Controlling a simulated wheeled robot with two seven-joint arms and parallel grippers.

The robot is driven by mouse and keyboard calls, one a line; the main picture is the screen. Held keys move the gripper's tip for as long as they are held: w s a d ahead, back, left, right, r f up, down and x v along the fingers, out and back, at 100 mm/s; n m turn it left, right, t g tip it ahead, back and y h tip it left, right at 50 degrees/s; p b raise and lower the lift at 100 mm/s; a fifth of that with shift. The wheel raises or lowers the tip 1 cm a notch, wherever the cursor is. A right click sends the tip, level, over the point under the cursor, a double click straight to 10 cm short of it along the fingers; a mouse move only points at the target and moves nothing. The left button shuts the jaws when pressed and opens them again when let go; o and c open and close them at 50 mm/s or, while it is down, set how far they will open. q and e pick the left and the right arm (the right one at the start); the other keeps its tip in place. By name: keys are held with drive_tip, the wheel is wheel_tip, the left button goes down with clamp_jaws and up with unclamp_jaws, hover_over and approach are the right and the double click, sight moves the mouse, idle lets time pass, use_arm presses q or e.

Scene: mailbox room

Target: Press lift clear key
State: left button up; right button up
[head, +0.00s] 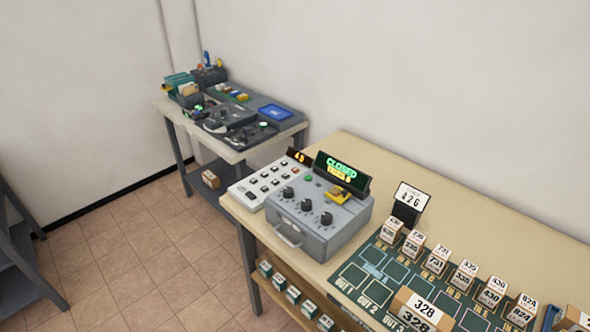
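A white key panel (265,180) with several small keys lies on the near table, with a small orange display (298,156) behind it. Beside it stands a grey box (320,225) with dark knobs, a front handle and a green button (308,178). A yellow piece (339,195) sits on top of the grey box. A dark display (341,172) behind it reads "CLOSED" in green, with a smaller yellow line below. The key labels are too small to read, so I cannot tell which is the lift clear key. Neither gripper is in view.
A green mat (352,274) marked with outlined squares holds several numbered boxes, including 328 (422,310). A second table (290,131) with devices stands at the back left. A dark shelf (22,262) is at far left; tiled floor between is clear.

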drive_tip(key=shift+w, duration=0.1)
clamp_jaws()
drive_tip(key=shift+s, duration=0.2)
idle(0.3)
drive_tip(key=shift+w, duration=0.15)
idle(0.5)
